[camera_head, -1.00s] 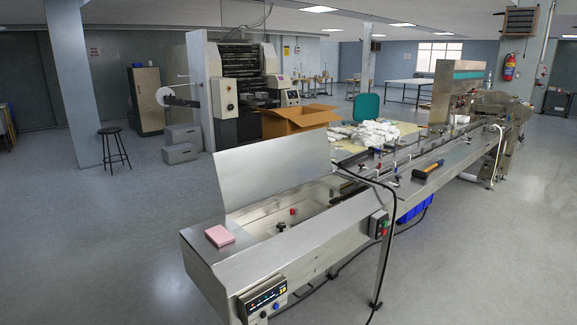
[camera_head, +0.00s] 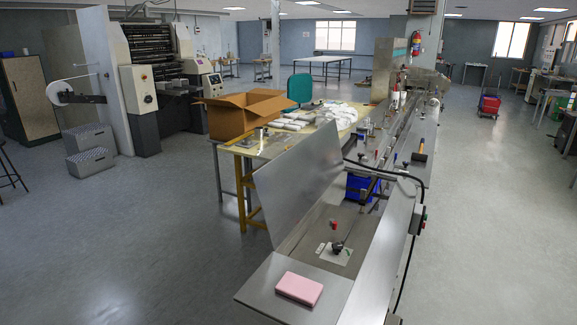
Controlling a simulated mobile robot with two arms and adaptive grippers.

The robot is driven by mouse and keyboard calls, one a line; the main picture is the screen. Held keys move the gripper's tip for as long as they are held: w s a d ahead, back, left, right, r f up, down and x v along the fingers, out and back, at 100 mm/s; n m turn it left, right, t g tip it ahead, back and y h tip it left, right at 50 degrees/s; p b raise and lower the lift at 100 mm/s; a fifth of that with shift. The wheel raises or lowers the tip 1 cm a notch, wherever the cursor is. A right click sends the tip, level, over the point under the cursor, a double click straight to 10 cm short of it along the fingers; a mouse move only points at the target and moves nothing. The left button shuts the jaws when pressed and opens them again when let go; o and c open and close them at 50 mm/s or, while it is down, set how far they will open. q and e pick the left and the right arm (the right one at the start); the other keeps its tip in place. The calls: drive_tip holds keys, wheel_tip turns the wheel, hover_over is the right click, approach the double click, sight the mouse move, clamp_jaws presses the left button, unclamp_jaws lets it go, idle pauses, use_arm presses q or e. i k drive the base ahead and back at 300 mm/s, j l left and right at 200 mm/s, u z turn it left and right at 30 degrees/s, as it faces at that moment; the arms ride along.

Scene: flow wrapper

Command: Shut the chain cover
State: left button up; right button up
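The chain cover (camera_head: 296,178) is a flat grey metal panel on the near end of the long flow wrapper (camera_head: 378,240). It stands raised and leans outward along the left edge of the open chain compartment (camera_head: 320,232). Inside the compartment I see a small red part (camera_head: 333,224) and a dark knob on a light plate (camera_head: 337,248). Neither of my grippers is in view.
A pink block (camera_head: 299,288) lies on the machine's near end plate. A hammer (camera_head: 420,152) lies farther along the machine. A table with white packs and a cardboard box (camera_head: 238,113) stands behind the cover.

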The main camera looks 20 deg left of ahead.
sight(287, 186)
drive_tip(key=j+z, duration=0.1)
drive_tip(key=j, duration=0.35)
drive_tip(key=k+j, duration=0.15)
drive_tip(key=j, duration=0.3)
drive_tip(key=j+z, duration=0.15)
drive_tip(key=j, duration=0.25)
drive_tip(key=k+j+z, duration=0.1)
drive_tip(key=j, duration=0.35)
drive_tip(key=k+j, duration=0.2)
drive_tip(key=j, duration=0.2)
drive_tip(key=k+j+z, duration=0.15)
drive_tip(key=j, duration=0.3)
drive_tip(key=k+j, duration=0.1)
drive_tip(key=j, duration=0.3)
drive_tip(key=k+j+z, duration=0.15)
drive_tip(key=j, duration=0.25)
drive_tip(key=i+j, duration=0.15)
drive_tip(key=i, duration=0.25)
drive_tip(key=i+j, duration=0.2)
drive_tip(key=i, duration=0.15)
